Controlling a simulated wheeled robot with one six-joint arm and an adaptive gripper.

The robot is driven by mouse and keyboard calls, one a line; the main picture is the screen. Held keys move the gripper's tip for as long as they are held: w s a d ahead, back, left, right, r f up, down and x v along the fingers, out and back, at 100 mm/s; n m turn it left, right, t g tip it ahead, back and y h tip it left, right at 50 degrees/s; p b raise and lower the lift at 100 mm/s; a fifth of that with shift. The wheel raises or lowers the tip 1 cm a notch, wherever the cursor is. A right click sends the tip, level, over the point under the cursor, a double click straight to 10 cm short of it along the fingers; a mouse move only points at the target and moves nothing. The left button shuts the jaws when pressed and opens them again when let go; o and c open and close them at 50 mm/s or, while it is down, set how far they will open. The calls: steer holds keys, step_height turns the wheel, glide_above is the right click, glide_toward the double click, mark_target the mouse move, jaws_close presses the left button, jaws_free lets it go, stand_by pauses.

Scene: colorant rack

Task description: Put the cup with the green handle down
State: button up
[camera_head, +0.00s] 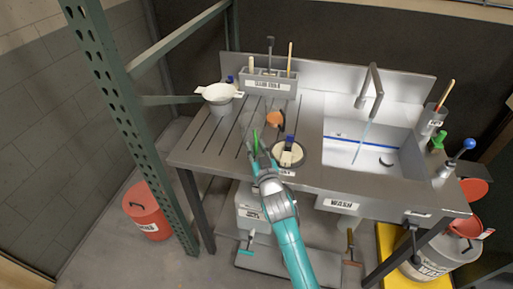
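The green handle (255,142) shows at the tip of my gripper (259,155), over the slatted drainboard on the left of the sink. A faint, see-through cup (247,122) seems to stand just beyond the handle. My gripper appears shut on this handle, though the fingers are small in the picture. I cannot tell whether the cup touches the drainboard or hangs just above it.
A white dish with a brush (289,153) sits close on the right, and an orange round piece (275,119) lies behind. A white strainer on a pot (219,95) stands back left. The sink (372,153) has running water. A green post (125,110) rises left.

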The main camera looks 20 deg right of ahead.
steer(key=shift+r, duration=0.15)
steer(key=s+a, duration=0.1)
steer(key=s, duration=1.1)
steer(key=shift+a, duration=0.35)
steer(key=s+a+f+y, duration=0.1)
steer(key=s+f, duration=0.2)
steer(key=s, duration=0.4)
steer(key=s+a+f+n+g, duration=0.1)
steer(key=s+f, duration=0.2)
steer(key=s, duration=0.4)
steer(key=s+a+f+y, duration=0.1)
steer(key=s+f, duration=0.2)
steer(key=s, duration=0.4)
steer(key=s+r+g, duration=0.1)
steer(key=s+r, duration=0.1)
steer(key=s, duration=0.8)
steer(key=s+r+g, duration=0.1)
steer(key=s+r, duration=0.1)
steer(key=s, duration=0.8)
steer(key=shift+s+a+n+y, duration=0.3)
steer(key=shift+s+a, duration=0.05)
